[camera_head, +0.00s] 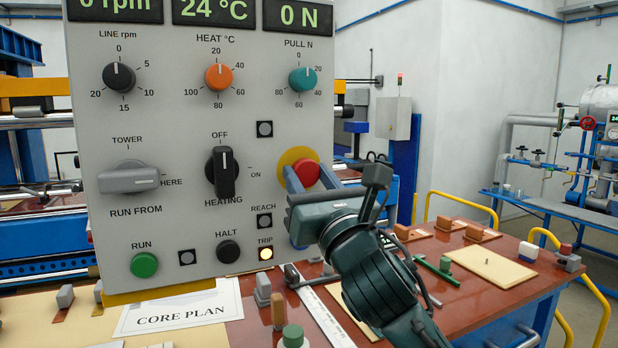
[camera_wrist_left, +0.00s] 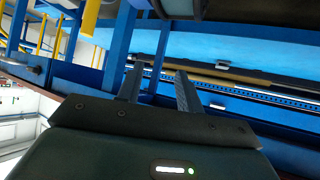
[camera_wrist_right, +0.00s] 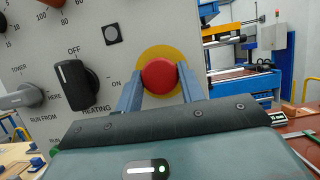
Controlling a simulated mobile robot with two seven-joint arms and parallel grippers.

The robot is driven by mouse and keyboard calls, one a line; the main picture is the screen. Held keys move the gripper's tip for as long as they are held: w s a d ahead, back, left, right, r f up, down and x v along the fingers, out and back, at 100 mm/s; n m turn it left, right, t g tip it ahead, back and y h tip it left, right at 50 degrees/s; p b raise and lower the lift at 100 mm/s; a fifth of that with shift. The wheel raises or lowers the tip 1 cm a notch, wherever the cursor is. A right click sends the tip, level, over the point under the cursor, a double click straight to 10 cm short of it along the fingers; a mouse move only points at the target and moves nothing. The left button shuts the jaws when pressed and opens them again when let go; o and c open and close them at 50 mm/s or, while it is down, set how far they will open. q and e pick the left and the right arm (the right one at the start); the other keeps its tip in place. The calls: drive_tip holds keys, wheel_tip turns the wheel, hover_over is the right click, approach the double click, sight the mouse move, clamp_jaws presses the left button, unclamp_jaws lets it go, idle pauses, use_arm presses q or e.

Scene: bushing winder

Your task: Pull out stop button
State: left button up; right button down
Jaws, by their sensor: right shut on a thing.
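The stop button is a red mushroom head (camera_head: 306,172) on a yellow disc (camera_head: 288,156), at the right edge of the grey control panel. In the right wrist view the red head (camera_wrist_right: 159,75) sits between the two fingers of my right gripper (camera_wrist_right: 159,84), in front of the yellow disc (camera_wrist_right: 160,51). The right gripper (camera_head: 309,174) is shut on the red head, one finger on each side. My left gripper (camera_wrist_left: 157,82) shows only in its wrist view; its fingers are apart with nothing between them.
The control panel (camera_head: 188,105) carries dials, a black HEATING switch (camera_head: 221,171), a grey selector (camera_head: 128,178) and a lit TRIP lamp (camera_head: 265,253). A red-brown table (camera_head: 490,290) holds several small parts. Blue machine frames stand close around the left gripper.

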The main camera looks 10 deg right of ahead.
drive_tip(key=shift+s+r+p, duration=0.15)
drive_tip(key=shift+s+p, duration=0.15)
drive_tip(key=shift+p, duration=0.05)
drive_tip(key=shift+s, duration=0.2)
drive_tip(key=shift+f, duration=0.25)
drive_tip(key=c, duration=1.3)
unclamp_jaws()
drive_tip(key=shift+c, duration=0.2)
drive_tip(key=o, duration=0.3)
drive_tip(key=shift+s+d+r, duration=0.1)
use_arm(q)
drive_tip(key=shift+a+r, duration=0.1)
drive_tip(key=shift+a, duration=0.1)
use_arm(e)
drive_tip(key=shift+o, duration=0.9)
